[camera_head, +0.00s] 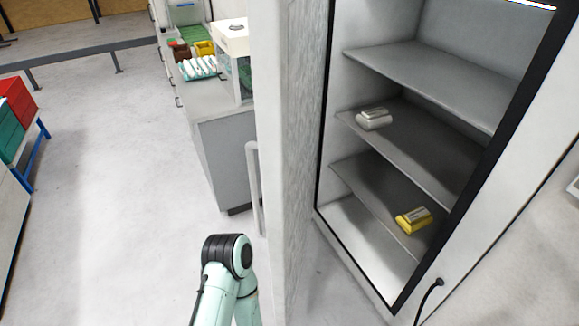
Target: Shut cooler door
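The cooler (318,190) stands at the right with its inside exposed. Its door (290,130) is open and seen nearly edge-on, as a tall pale panel in the middle of the view. A long white vertical handle (254,188) is on the door's left side. One of my arms rises from the bottom edge, left of the door's lower part; its black-ringed joint shows near the handle's lower end. I cannot tell whether it touches the door. Neither gripper shows in this view.
Inside the cooler, a grey carton (374,119) and a yellow carton (413,221) sit on separate shelves. A grey counter (222,135) with trays stands behind the door. Red and green crates (14,110) are at far left. The floor (115,190) between is clear.

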